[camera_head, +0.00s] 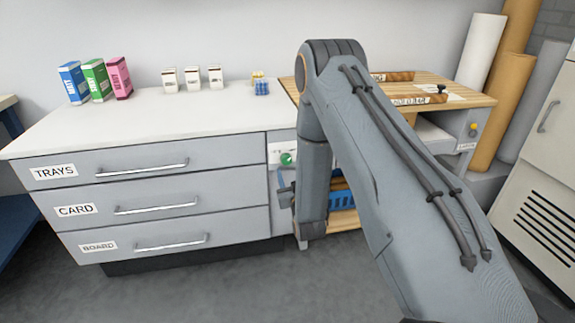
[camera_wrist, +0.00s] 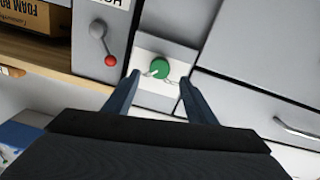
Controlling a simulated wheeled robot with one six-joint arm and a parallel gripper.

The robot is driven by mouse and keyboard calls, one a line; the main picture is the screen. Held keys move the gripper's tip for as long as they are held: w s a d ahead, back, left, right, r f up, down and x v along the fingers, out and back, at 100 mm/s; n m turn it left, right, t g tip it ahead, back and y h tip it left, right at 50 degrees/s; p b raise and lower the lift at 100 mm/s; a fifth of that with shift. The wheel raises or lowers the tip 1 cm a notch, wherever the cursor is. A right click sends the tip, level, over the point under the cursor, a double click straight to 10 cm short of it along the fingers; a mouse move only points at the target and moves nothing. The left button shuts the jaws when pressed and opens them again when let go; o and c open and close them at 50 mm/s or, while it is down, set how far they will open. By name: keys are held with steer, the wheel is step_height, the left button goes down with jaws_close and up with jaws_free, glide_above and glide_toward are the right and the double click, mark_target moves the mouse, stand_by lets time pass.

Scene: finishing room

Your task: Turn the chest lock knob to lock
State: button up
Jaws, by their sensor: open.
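A round green knob (camera_head: 287,158) sits on a pale plate to the right of the top drawer of the grey chest (camera_head: 150,210). In the wrist view the green knob (camera_wrist: 159,69) is on its white plate (camera_wrist: 153,101), with small grey marks or parts at its lower edge. My gripper (camera_wrist: 159,82) is open, with one finger on each side of the knob in the picture. I cannot tell whether the fingers touch it. In the head view my gripper (camera_head: 284,196) shows partly, below the knob, beside my arm.
A grey lever with a red ball (camera_wrist: 110,60) is left of the knob in the wrist view. Drawers labelled TRAYS, CARD and BOARD have bar handles (camera_head: 143,169). Boxes (camera_head: 95,80) stand on the white top. A wooden-topped bench (camera_head: 470,95) is at right. Floor in front is clear.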

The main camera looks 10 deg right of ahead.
mark_target(287, 161)
steer(key=w, duration=0.6)
steer(key=shift+w+d, duration=0.1)
steer(key=shift+w, duration=0.25)
steer(key=c, duration=1)
steer(key=shift+c, duration=0.2)
